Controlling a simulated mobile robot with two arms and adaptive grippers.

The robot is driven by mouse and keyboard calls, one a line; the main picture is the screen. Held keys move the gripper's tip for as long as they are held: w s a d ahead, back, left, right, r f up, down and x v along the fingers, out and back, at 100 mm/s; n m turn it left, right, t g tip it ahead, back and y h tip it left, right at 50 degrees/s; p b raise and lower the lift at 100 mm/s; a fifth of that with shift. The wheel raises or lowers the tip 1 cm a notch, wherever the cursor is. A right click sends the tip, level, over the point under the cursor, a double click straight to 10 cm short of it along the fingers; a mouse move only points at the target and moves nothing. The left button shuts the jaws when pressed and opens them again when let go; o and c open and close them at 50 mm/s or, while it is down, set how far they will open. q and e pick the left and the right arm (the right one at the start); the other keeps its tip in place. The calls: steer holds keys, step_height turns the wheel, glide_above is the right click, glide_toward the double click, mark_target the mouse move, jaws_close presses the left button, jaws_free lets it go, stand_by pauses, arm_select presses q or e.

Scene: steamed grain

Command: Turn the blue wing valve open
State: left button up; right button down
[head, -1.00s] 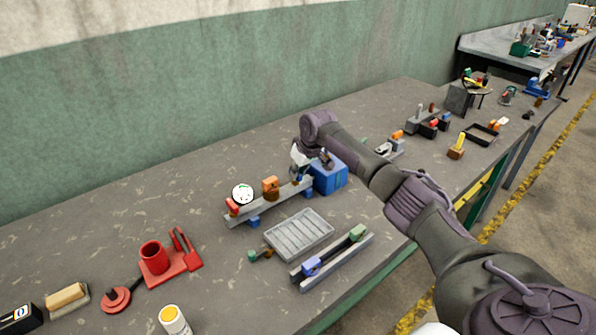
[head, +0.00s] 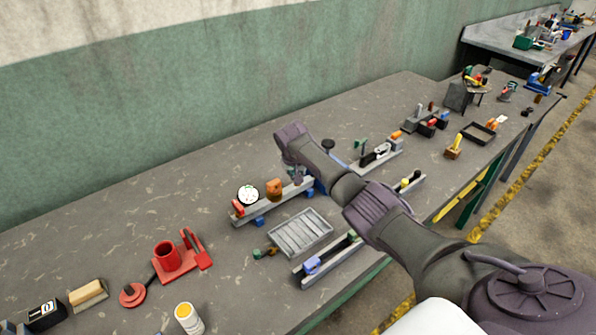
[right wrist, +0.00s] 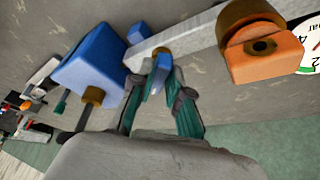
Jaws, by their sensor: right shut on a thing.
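The blue wing valve (right wrist: 158,77) is at the end of a grey rail (right wrist: 190,35), on a brass-coloured stem, in the right wrist view. My right gripper (right wrist: 160,88) has its teal fingers on either side of the blue wing and is shut on it. In the head view my right gripper (head: 298,178) is at the right end of the same rail (head: 275,205), largely hidden by my arm. The wing itself cannot be made out there. My left gripper is not in view.
A blue box (right wrist: 95,62) stands close beside the gripper. An orange-brown fitting (right wrist: 262,50) and a round white gauge (head: 248,195) sit farther along the rail. A grey ribbed tray (head: 300,233) lies in front.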

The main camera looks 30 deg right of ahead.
steer(key=shift+w+a+f+m+g+b, duration=0.15)
steer(key=shift+m+g+b, duration=0.2)
steer(key=shift+m, duration=0.65)
steer(key=m+b, duration=0.2)
steer(key=b, duration=0.1)
steer(key=m+g+h+b, duration=0.1)
steer(key=m+b, duration=0.1)
steer(key=b, duration=0.1)
steer(key=m+g+b, duration=0.1)
steer(key=b, duration=0.2)
steer(key=shift+w+f+m, duration=0.1)
steer(key=shift+w+m, duration=0.2)
steer(key=shift+m, duration=0.1)
steer(key=shift+r+m+h+b, duration=0.3)
steer(key=shift+m+b, duration=0.2)
steer(key=shift+b, duration=0.6)
steer(key=c, duration=1.1)
jaws_free()
steer(key=v, duration=1.2)
steer(key=shift+w, duration=0.25)
